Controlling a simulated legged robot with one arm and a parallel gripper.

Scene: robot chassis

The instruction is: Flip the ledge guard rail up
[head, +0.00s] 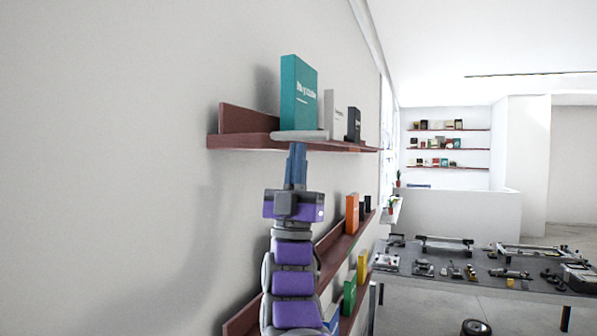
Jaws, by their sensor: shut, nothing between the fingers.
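The wall ledge (240,142) is a dark red shelf on the left wall. A teal book (299,94), a pale book (334,112) and a black book (354,124) stand upright on it. A light grey bar (300,136), which looks like the guard rail, lies low along the ledge's front edge before the teal book. My gripper (297,148) points up with its blue fingers shut and empty. The fingertips show just under the grey bar, in front of the ledge's edge. I cannot tell whether they touch it.
Lower red shelves with orange (352,213), yellow and green books run along the wall to the right of my arm. A grey table (440,284) with tools and parts stands at the right. The wall left of the ledge is bare.

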